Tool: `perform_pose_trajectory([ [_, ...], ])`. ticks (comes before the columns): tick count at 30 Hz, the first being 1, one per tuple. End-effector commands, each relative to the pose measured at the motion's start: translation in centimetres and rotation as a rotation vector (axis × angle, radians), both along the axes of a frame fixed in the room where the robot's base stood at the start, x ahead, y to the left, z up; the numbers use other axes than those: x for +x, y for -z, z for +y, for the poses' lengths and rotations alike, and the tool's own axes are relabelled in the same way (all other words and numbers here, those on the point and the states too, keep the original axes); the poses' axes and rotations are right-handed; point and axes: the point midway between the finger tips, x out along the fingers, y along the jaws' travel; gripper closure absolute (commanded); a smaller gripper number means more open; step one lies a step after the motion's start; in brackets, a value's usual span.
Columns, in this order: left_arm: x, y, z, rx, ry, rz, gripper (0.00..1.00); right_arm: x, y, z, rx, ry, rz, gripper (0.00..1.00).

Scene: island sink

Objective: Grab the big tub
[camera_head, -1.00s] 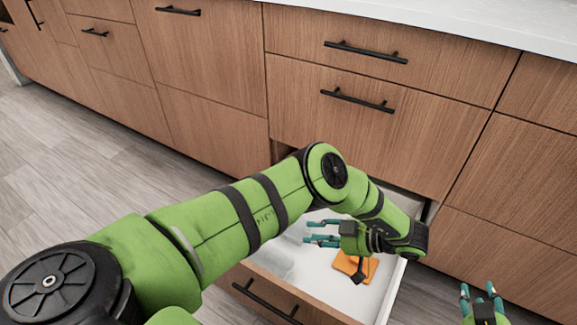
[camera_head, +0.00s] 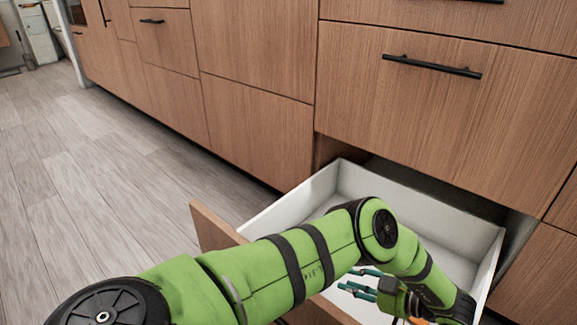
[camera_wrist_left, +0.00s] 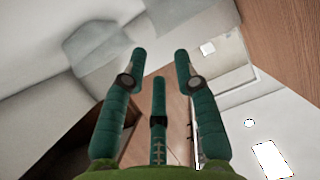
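A pale, see-through shape (camera_wrist_left: 108,42) that looks like the tub shows at the upper left of the left wrist view, beyond my fingertips; its outline is faint. In the head view no tub can be made out; my left arm covers part of the drawer. My left gripper (camera_head: 365,282) is over the near part of the open drawer, its teal fingers pointing left. In the left wrist view the fingers (camera_wrist_left: 160,62) are spread with nothing between them. My right gripper is out of view.
The white drawer (camera_head: 345,180) is pulled out below a closed wooden drawer with a black handle (camera_head: 432,66). A bit of orange (camera_head: 416,321) shows below my left gripper at the bottom edge. Open grey floor (camera_head: 90,180) lies to the left.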

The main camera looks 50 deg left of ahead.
Motion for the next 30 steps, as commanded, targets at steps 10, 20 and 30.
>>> perform_pose_trajectory([
  [10,-0.7,1.9,4.5,0.0,-0.001,-0.001,0.7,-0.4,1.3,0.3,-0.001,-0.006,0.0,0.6],
  [20,-1.5,3.8,8.4,-0.001,-0.005,0.0,0.7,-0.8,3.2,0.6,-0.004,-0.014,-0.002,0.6],
  [30,-1.7,4.1,10.1,-0.001,-0.002,-0.002,0.7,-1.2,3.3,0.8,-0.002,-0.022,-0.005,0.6],
])
